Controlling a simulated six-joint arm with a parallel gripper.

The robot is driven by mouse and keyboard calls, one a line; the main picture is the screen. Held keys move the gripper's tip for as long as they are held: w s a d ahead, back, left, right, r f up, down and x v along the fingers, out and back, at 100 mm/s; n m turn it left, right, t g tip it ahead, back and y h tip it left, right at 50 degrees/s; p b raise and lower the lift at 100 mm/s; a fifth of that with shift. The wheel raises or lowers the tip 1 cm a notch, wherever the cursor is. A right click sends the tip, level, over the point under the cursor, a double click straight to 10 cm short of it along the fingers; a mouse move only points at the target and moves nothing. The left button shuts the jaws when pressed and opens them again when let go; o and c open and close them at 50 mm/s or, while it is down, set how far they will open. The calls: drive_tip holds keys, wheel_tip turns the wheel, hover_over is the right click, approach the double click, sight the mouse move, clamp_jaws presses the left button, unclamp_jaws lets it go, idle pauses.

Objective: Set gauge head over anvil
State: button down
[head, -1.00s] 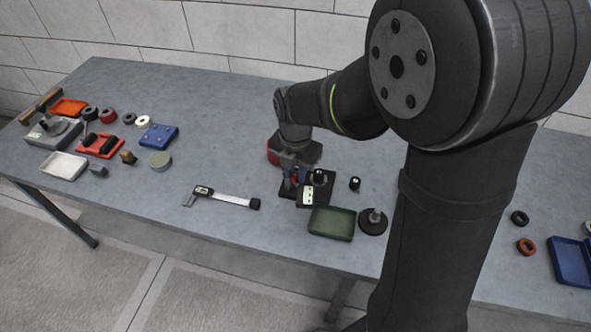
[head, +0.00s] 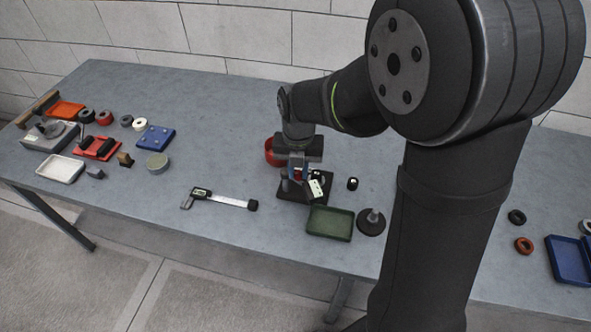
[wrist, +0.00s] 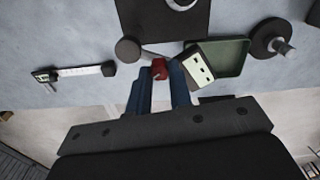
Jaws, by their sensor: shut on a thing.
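My gripper (wrist: 159,72) has blue fingers closed on a small red part (wrist: 159,68). A gauge head (wrist: 198,66) with a pale, dotted face sits just right of the fingers, tilted. It also shows in the head view (head: 317,188), partly hidden by my gripper (head: 298,176). A thin bar runs from a dark round post top (wrist: 128,49) towards the red part. Whether the red part joins the gauge head is unclear. Under them lies a dark base plate (wrist: 165,22), with a pale round piece, perhaps the anvil (wrist: 181,3), at the frame's top edge.
A green tray (head: 330,223) lies in front of the base plate, with a dark round stand (head: 371,221) to its right. A digital caliper (head: 222,199) lies to the left. A small black ring (head: 352,184) and a red bowl (head: 272,151) are close by. Clear tabletop lies beyond the caliper.

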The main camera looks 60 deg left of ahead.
drive_tip(key=shift+w+a+n, duration=0.1)
drive_tip(key=shift+w+n, duration=0.15)
drive_tip(key=shift+n, duration=0.45)
drive_tip(key=shift+w+a+n, duration=0.1)
drive_tip(key=shift+w+n, duration=0.1)
drive_tip(key=shift+n, duration=0.5)
drive_tip(key=c, duration=1.3)
unclamp_jaws()
wheel_tip(320, 180, up, 18)
drive_tip(key=shift+f, duration=0.25)
